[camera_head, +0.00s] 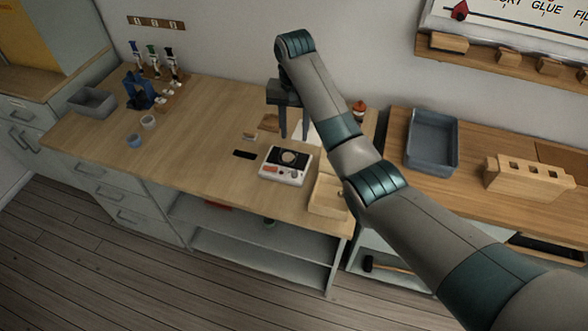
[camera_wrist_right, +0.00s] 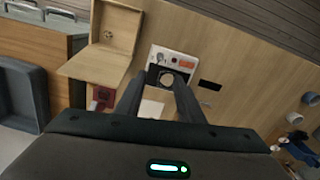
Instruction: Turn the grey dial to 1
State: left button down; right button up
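The numbers and the dial's pointer are too small to read. My right gripper (camera_head: 293,136) is open and empty, fingers pointing down. It appears above and behind the box, apart from the dial. My left gripper is not in view.
An open wooden box (camera_head: 325,196) stands right of the white box. A black strip (camera_head: 244,154) lies to its left. Cups (camera_head: 148,121), a blue stand (camera_head: 138,92) and a grey bin (camera_head: 92,102) are farther left. A grey tray (camera_head: 433,142) sits on the right bench.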

jog(key=f, duration=0.1)
jog(key=b, duration=0.3)
send_over(294, 172)
notch_tip(294, 172, down, 5)
notch_tip(294, 172, down, 9)
jog(key=p, duration=0.3)
jog(key=shift+f, duration=0.95)
grip_shut()
